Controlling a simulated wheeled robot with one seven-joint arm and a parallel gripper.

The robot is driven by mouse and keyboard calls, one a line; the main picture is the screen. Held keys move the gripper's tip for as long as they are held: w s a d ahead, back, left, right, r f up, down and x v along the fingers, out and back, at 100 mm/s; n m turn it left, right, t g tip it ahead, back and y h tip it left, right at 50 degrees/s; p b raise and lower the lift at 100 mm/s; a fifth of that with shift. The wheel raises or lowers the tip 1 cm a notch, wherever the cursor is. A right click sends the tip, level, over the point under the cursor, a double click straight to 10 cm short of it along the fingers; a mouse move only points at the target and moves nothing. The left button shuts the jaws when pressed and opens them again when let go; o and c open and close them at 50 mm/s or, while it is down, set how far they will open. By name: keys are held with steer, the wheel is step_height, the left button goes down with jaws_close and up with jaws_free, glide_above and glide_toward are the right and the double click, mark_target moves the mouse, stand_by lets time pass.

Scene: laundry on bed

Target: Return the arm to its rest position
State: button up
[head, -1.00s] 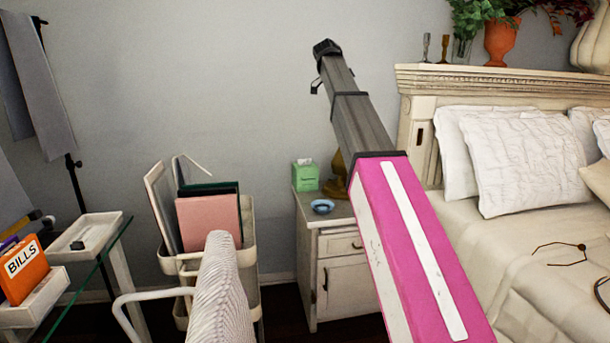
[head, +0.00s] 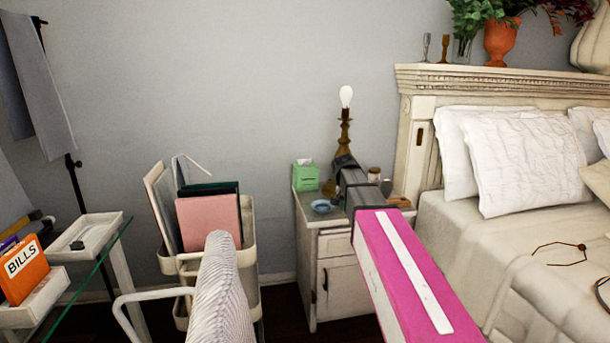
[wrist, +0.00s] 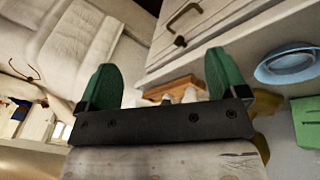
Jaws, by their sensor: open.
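My arm (head: 405,270), with a pink and white link, reaches from the bottom right of the head view toward the nightstand (head: 342,286). Its grey forearm looks short, pointing away over the nightstand top. In the wrist view my gripper (wrist: 160,72) has two green fingers wide apart, with nothing held between them. Beyond the fingers are the drawer front (wrist: 205,30) and some small items. In the head view the fingers cannot be made out clearly.
A lamp with a bare bulb (head: 346,98), a green tissue box (head: 306,177) and a blue bowl (head: 322,206) stand on the nightstand, close to my arm. The bed (head: 470,240) is at right. A cart with folders (head: 208,222) stands left.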

steer(key=s+f+n+y, duration=0.3)
steer(key=s+f+n, duration=0.3)
steer(key=s+f, duration=1.6)
step_height(320, 180, down, 2)
steer(key=shift+s+d+f+g, duration=0.1)
steer(key=shift+s+d+g, duration=0.1)
steer(key=shift+g, duration=0.2)
steer(key=shift+w, duration=0.2)
